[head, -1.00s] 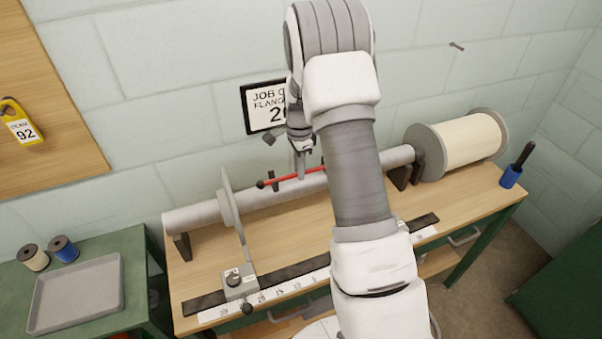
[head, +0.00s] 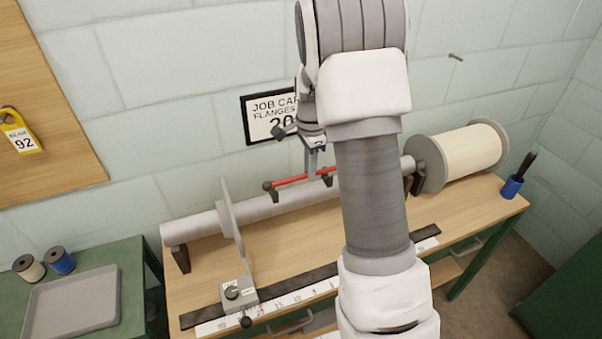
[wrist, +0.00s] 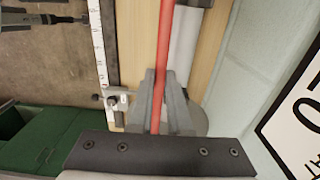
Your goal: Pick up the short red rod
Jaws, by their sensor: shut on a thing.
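The red rod (head: 292,180) has a dark knob at its left end and dark pieces below it near both ends. My gripper (head: 312,172) is shut on it near the middle, over the long grey roller (head: 260,208). Whether the dark pieces are attached to the rod or stand behind it, I cannot tell. In the wrist view the red rod (wrist: 165,45) runs lengthwise between the two fingers of my gripper (wrist: 160,85). My arm hides the right part of the roller in the head view.
A cream-wound spool (head: 470,150) is at the right end. A ruler strip (head: 320,289) runs along the bench front. A blue cup (head: 512,187) stands right. A grey tray (head: 75,305) and two small spools (head: 60,262) are at left.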

